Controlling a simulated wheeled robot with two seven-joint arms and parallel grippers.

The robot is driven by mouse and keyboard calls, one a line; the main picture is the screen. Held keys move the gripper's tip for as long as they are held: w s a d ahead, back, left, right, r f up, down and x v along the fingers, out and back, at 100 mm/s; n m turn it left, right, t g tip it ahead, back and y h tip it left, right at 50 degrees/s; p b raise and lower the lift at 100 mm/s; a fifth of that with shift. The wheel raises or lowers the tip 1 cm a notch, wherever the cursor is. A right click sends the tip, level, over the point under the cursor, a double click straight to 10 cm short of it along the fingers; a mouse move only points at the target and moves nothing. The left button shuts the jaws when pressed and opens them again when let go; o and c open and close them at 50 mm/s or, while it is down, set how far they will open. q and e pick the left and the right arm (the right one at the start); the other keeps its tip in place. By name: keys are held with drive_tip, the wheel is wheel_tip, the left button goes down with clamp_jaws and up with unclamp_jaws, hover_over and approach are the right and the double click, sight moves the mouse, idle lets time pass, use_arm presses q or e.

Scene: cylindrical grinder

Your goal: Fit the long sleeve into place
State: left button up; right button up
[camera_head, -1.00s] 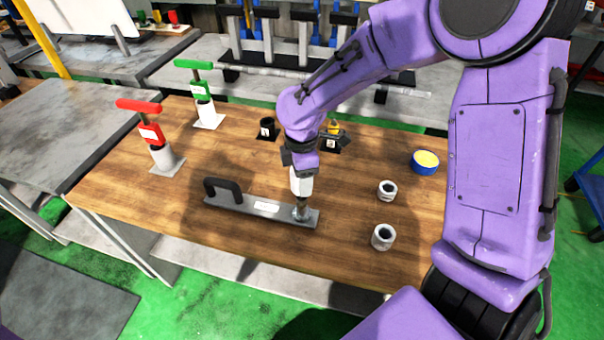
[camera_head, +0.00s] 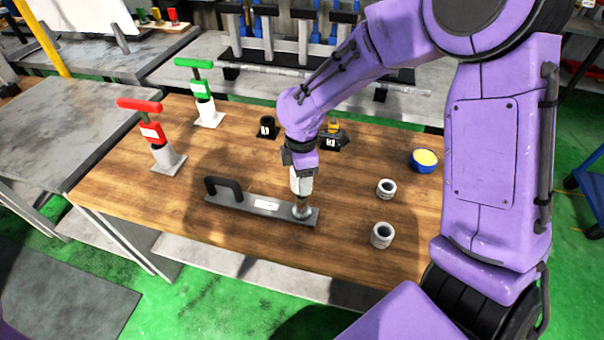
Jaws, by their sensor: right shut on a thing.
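My right gripper (camera_head: 302,197) points down over the right end of a flat grey plate with a black handle (camera_head: 250,204). It is shut on a small metallic piece (camera_head: 303,212) at that end of the plate. The piece looks like a round sleeve, but the fingers partly cover it, and I cannot tell how deep it sits. Two loose grey sleeves stand on the table to the right, a farther one (camera_head: 386,188) and a nearer one (camera_head: 381,235). I cannot tell their lengths apart surely. My left gripper is out of view.
A dark holder (camera_head: 331,142) stands behind my wrist. The table's left front is clear.

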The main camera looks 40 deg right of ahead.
sight(302, 202)
drive_tip(key=shift+f+b, duration=2.45)
drive_tip(key=shift+f, duration=2.8)
drive_tip(key=o, duration=1.4)
drive_tip(key=shift+c, duration=0.2)
wheel_tip(302, 202, up, 10)
drive_tip(key=shift+r, duration=0.25)
